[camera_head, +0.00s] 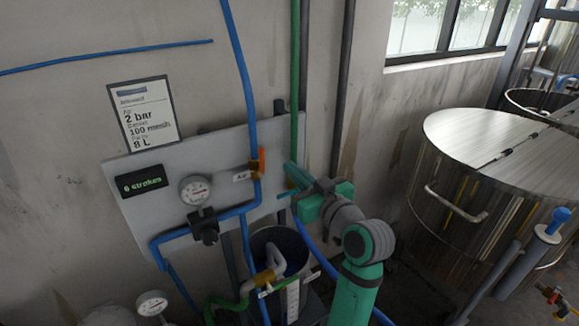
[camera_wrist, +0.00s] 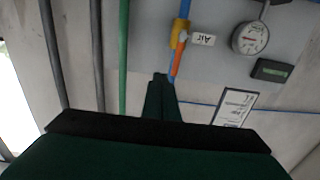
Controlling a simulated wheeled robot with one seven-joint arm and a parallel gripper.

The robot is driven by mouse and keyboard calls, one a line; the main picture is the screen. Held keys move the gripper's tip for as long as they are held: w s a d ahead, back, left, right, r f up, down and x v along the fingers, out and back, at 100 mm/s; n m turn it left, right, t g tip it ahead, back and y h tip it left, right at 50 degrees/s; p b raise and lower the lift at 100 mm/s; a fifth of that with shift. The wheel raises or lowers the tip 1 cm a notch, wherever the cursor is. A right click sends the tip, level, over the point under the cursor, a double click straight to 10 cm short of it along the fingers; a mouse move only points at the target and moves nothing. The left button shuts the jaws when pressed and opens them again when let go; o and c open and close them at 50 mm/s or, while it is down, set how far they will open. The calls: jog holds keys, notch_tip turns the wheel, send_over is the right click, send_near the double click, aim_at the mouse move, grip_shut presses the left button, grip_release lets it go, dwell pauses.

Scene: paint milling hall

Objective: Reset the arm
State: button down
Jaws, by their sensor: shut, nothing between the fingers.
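My gripper (camera_head: 291,172) is in front of the grey wall panel, close by the green pipe in the picture. In the wrist view its dark green fingers (camera_wrist: 160,80) are shut with nothing between them. My green and grey arm rises from the lower right in the head view and bends toward the panel. The orange valve handle (camera_head: 262,160) on the blue air pipe is left of my fingertips and stands upright. It also shows in the wrist view (camera_wrist: 179,56), which is upside down, apart from the fingers.
The panel (camera_head: 130,220) carries a round gauge (camera_head: 196,190) and a display (camera_head: 141,181) reading "6 strokes". A sign (camera_head: 144,113) hangs above. Below is an open vessel (camera_head: 270,235) with hoses. A large steel tank (camera_head: 440,205) stands right of my arm.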

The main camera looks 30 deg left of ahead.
jog(key=shift+s, duration=0.25)
